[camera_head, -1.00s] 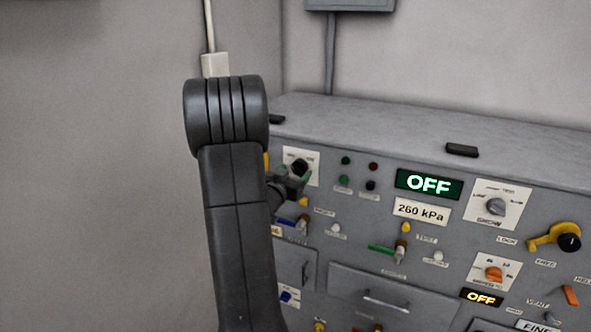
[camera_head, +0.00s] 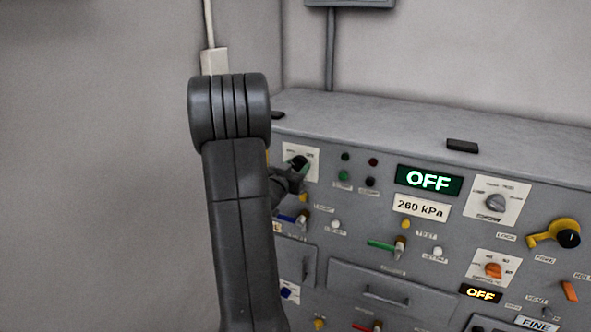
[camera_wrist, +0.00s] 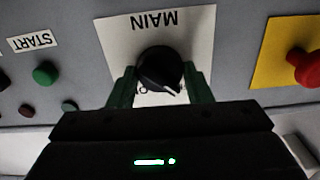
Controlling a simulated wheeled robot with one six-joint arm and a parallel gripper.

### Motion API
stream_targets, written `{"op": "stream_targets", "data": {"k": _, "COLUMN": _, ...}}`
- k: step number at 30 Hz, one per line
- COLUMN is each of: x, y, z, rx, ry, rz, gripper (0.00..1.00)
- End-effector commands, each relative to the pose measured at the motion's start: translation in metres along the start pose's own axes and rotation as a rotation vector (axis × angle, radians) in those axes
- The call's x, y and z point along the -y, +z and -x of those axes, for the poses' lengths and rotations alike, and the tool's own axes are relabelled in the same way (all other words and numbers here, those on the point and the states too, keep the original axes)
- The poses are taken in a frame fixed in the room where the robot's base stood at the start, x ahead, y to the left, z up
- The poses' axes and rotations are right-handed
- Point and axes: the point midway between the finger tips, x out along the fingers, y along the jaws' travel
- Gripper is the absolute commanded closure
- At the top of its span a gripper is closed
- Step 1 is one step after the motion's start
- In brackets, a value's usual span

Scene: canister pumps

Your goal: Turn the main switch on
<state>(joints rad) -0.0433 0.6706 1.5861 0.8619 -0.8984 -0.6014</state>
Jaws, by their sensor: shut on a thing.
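The main switch is a black rotary knob (camera_wrist: 160,70) on a white plate marked MAIN (camera_wrist: 150,22), upside down in the wrist view. My gripper (camera_wrist: 162,84) has its two green fingers at either side of the knob and is shut on it. The knob's pale pointer mark is toward the lower right in that view. Lettering below the knob is partly hidden. In the head view the knob (camera_head: 298,162) is at the panel's left, with my gripper (camera_head: 301,171) at it. The large green display (camera_head: 429,180) reads OFF.
A red knob on a yellow plate (camera_wrist: 265,75) and a green START button (camera_wrist: 46,73) flank the main plate in the wrist view. Other levers, knobs and a drawer (camera_head: 395,290) fill the panel. Open space lies left of my arm.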

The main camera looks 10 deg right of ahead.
Motion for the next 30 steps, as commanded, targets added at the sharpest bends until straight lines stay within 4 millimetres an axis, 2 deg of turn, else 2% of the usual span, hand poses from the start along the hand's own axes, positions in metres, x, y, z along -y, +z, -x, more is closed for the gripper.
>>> {"op": "stream_targets", "data": {"k": 8, "x": -0.0002, "y": 0.0044, "z": -0.0002, "rx": -0.003, "ry": 0.0, "rz": -0.152, "gripper": 0.78}}
{"op": "stream_targets", "data": {"k": 30, "x": -0.0006, "y": 0.0038, "z": 0.0, "rx": -0.003, "ry": 0.0, "rz": -0.846, "gripper": 0.78}}
